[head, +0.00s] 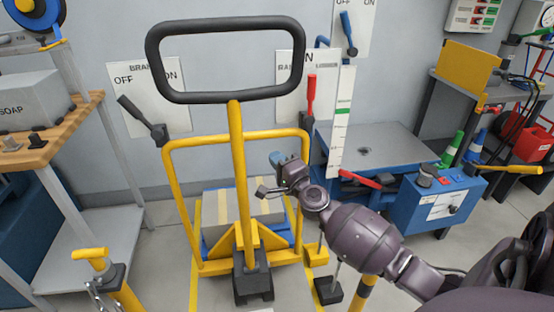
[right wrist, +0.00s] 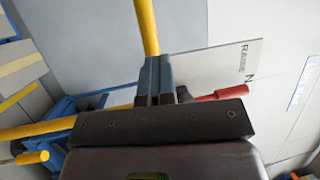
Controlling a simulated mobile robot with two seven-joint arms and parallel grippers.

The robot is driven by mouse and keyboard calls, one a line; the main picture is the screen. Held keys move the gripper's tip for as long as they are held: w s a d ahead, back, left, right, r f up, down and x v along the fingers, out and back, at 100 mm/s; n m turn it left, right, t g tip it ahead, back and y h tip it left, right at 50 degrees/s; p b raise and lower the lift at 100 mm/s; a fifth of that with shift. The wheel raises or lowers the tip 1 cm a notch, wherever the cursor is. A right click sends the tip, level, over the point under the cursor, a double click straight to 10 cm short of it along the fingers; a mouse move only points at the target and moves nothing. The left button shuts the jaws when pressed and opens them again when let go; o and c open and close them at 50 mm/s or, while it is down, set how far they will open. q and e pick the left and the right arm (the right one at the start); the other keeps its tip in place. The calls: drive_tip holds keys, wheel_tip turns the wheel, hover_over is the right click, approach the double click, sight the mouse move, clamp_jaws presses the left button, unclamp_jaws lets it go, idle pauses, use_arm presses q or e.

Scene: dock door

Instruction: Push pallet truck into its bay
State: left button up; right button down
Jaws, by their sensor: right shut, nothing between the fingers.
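The pallet truck has a yellow frame (head: 178,205) and a black loop handle (head: 226,25) on a yellow shaft. It stands upright in front of the wall. A grey box with pale yellow stripes (head: 265,208) shows behind its frame. Yellow floor lines (head: 194,285) run beside the truck. My right gripper (head: 277,158) is shut and empty, just inside the right post of the frame. In the right wrist view its closed fingertips (right wrist: 154,62) are lined up with a yellow bar (right wrist: 148,28); I cannot tell whether they touch. My left gripper is not in view.
A shelf unit with a wooden top (head: 50,130) stands at left, with a yellow-topped post (head: 90,254) in front. A blue machine (head: 425,200) with levers stands at right. Lever panels (head: 150,95) are on the wall. Grey floor shows at lower right.

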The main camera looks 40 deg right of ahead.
idle(0.7)
drive_tip(key=c, duration=0.8)
unclamp_jaws()
drive_tip(key=shift+c, duration=0.2)
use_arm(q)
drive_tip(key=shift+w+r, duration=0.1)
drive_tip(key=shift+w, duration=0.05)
use_arm(e)
drive_tip(key=v, duration=1)
drive_tip(key=shift+s, duration=0.4)
